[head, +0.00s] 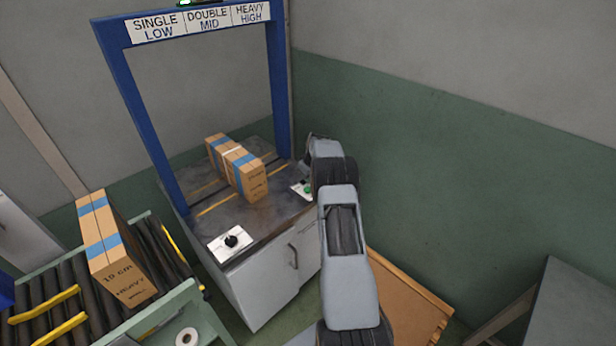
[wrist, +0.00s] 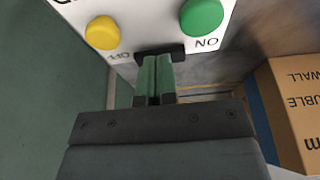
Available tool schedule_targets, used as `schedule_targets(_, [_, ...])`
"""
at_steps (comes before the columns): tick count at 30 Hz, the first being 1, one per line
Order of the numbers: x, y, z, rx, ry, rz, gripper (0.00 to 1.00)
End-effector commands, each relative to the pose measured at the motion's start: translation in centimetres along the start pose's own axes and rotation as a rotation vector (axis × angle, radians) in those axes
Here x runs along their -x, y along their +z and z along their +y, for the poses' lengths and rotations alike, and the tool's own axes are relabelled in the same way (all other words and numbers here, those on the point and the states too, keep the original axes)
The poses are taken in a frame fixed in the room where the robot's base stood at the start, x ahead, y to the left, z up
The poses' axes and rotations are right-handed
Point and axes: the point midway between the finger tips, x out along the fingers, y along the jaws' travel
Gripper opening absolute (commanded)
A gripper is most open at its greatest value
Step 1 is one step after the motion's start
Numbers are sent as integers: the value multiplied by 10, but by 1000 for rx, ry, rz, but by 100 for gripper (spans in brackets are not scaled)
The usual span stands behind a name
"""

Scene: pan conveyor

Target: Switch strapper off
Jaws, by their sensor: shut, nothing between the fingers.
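The strapper is a blue arch (head: 283,90) over a dark-topped white cabinet (head: 262,290). Its white button panel (head: 296,186) is at the table's right front edge, partly behind my arm. In the wrist view, upside down, the panel has a yellow button (wrist: 102,33) and a green button (wrist: 201,17) labelled ON. Contact cannot be told. In the head view the fingers are hidden.
A taped carton (head: 255,184) stands under the arch; its side shows in the wrist view (wrist: 292,110). A knob panel (head: 222,247) is at the table's front left. Another carton (head: 125,278) sits on the roller conveyor (head: 60,279). A green lamp (head: 184,3) glows on top.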

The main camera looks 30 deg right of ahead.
Motion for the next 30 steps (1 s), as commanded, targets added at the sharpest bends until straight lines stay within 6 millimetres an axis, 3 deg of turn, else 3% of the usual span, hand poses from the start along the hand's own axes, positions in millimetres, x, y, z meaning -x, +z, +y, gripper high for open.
schedule_targets(5, [10, -4, 0, 2, 1, 2, 0])
schedule_targets(11, [46, -17, -4, 8, 0, 2, 0])
schedule_targets(21, [105, -14, -4, 7, 0, 1, 0])
schedule_targets(30, [134, -14, -5, 6, -2, 0, 0])
